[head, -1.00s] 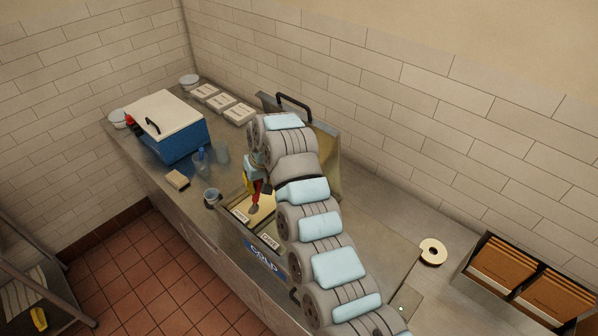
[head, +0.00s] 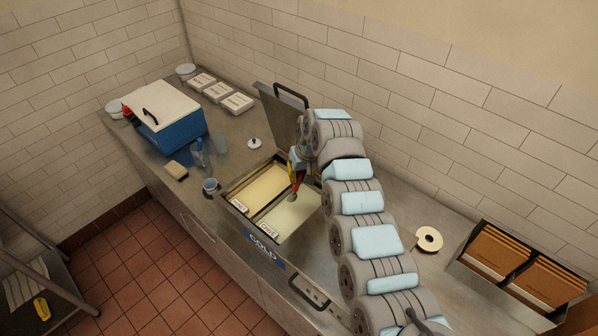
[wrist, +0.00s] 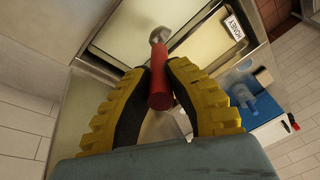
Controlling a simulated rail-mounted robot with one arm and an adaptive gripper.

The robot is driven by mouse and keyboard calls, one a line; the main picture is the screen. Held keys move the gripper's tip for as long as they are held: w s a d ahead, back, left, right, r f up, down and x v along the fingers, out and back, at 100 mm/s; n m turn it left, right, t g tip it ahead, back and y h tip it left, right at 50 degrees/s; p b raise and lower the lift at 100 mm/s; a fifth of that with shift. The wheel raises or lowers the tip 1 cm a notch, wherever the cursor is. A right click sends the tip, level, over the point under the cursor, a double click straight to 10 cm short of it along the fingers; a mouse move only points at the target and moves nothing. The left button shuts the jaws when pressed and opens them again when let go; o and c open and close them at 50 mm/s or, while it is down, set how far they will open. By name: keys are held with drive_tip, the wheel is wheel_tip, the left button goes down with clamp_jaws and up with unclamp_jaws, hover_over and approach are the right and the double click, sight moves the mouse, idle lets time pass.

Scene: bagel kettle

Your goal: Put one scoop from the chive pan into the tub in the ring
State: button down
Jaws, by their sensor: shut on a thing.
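My gripper (head: 297,162) is shut on the red handle of a scoop (head: 292,196), and the red handle (wrist: 160,88) shows between its yellow fingers in the wrist view. The scoop's metal bowl points down and appears over the chive pan (head: 283,222), the right-hand pan in the cold well. I cannot tell whether it touches the contents or holds anything. The honey pan (head: 258,188) lies to the left; its label also shows in the wrist view (wrist: 234,27). A small tub (head: 211,184), apparently the one in the ring, stands at the counter's front edge, left of the well.
The well's lid (head: 281,112) stands open behind. A blue cooler (head: 180,137), a clear bottle (head: 198,153) and a beige block (head: 176,171) stand to the left.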

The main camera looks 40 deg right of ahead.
sight(294, 195)
drive_tip(key=s+b+x, duration=0.1)
drive_tip(key=b+x, duration=0.1)
drive_tip(key=x, duration=0.4)
drive_tip(key=s+b+x, duration=0.2)
drive_tip(key=x, duration=0.4)
drive_tip(key=shift+f, duration=0.5)
drive_tip(key=shift+s+d+r+p, duration=0.15)
drive_tip(key=shift+s+p, duration=0.15)
drive_tip(key=shift+p, duration=0.15)
drive_tip(key=shift+s+p, duration=0.25)
drive_tip(key=shift+p, duration=0.2)
drive_tip(key=shift+w+f+b, duration=0.1)
drive_tip(key=shift+w+b, duration=0.6)
drive_tip(key=shift+b, duration=0.65)
drive_tip(key=shift+w+f+b, duration=0.15)
drive_tip(key=shift+w+b, duration=0.6)
drive_tip(key=shift+b, duration=0.55)
drive_tip(key=shift+w+r+b, duration=0.1)
drive_tip(key=shift+w+b, duration=0.4)
drive_tip(key=shift+b, duration=0.4)
